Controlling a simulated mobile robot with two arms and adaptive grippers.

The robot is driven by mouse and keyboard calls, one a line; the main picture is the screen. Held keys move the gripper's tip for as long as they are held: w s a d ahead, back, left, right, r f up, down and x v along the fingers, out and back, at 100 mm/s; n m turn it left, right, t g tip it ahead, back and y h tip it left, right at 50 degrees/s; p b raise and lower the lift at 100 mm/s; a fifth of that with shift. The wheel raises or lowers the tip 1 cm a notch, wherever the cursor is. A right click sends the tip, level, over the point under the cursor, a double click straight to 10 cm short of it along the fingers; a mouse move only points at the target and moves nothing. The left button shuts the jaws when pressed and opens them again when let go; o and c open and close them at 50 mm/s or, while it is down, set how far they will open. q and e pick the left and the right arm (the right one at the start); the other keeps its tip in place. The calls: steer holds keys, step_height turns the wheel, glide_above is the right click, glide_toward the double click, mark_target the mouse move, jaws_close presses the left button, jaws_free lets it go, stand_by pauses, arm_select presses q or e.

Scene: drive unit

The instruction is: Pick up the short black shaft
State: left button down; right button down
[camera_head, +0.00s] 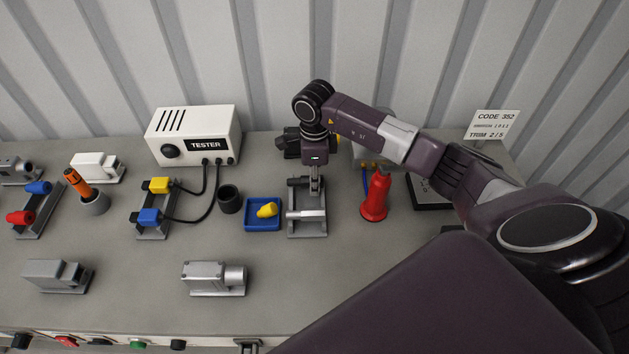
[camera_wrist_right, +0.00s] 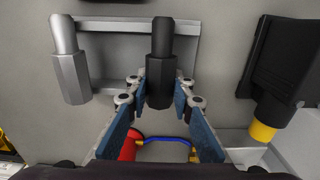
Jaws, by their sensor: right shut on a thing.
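The short black shaft (camera_wrist_right: 160,55) has a narrow round end and a thicker hexagonal body. My right gripper (camera_wrist_right: 160,103) is shut on its thick part, with a blue pad on each side. In the head view my right gripper (camera_head: 315,188) points down over the far end of a grey rack (camera_head: 308,234); the black shaft is mostly hidden there. A silver shaft (camera_head: 306,215) lies across the nearer part of the rack, and in the wrist view it is beside the black one (camera_wrist_right: 70,65). I cannot tell whether the black shaft still touches the rack. My left gripper is out of view.
A blue tray (camera_head: 249,226) with a yellow piece stands left of the rack, and a red cone-shaped thing (camera_head: 375,197) to its right. A white tester (camera_head: 195,137) is behind left. A silver motor-like unit (camera_head: 214,278) is nearer.

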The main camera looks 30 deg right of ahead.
stand_by(0.6)
steer(key=shift+w+r+p, duration=0.1)
steer(key=shift+r+p, duration=0.3)
steer(key=shift+r, duration=0.25)
steer(key=shift+r+p, duration=1.65)
steer(key=shift+r, duration=1.25)
steer(key=shift+f, duration=0.1)
